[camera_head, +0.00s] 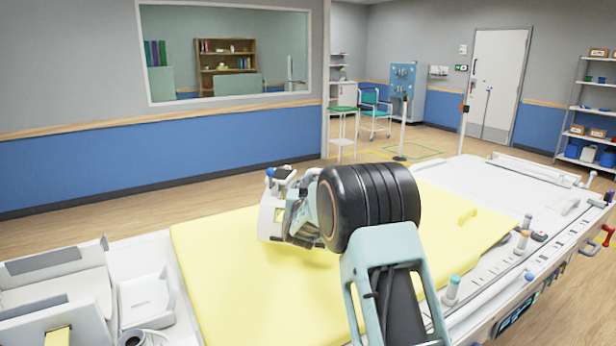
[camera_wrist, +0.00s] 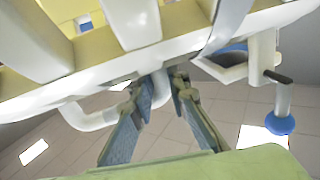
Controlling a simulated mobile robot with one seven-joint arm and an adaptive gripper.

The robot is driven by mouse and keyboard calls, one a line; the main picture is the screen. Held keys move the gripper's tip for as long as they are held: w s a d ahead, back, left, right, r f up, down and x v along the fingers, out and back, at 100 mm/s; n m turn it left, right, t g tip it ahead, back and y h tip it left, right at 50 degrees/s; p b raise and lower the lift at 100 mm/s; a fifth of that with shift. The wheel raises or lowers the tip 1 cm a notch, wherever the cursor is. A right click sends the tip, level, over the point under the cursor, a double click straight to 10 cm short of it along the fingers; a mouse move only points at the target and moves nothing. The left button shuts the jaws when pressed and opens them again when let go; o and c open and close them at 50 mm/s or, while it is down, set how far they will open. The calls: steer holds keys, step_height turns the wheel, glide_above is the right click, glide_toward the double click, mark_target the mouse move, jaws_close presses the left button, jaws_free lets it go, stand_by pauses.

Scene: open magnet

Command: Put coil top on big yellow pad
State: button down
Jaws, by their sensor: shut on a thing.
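The big yellow pad (camera_head: 250,290) lies flat across the white table in the head view. The coil top (camera_head: 270,215) is a white frame with a blue knob, over the pad's far part. In the wrist view the coil top (camera_wrist: 100,68) fills the upper part, with white bars, yellow inside and a blue ball on a white arm at right. My gripper (camera_wrist: 165,85) is shut on a white part of the coil top. In the head view my dark wrist hides much of the gripper and coil top, and I cannot tell whether the coil top touches the pad.
A white coil-like shell and an open box (camera_head: 146,297) stand at the left end of the table. Several knobs and posts line the right edge. The pad's near left part is clear.

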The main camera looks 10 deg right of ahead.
steer(key=shift+w+d+f, duration=0.2)
steer(key=shift+w+f, duration=0.4)
steer(key=shift+w, duration=0.15)
steer(key=shift+f, duration=1.4)
steer(key=shift+f, duration=0.15)
steer(key=c, duration=1.8)
jaws_free()
steer(key=shift+s+a+f, duration=0.1)
steer(key=shift+f, duration=0.1)
steer(key=shift+c, duration=0.2)
steer(key=shift+r, duration=0.1)
steer(key=s, duration=0.4)
steer(key=s+a+b, duration=0.1)
steer(key=s, duration=0.3)
steer(key=s+a, duration=0.1)
steer(key=s, duration=0.2)
steer(key=shift+s+a, duration=0.15)
steer(key=shift+s, duration=0.25)
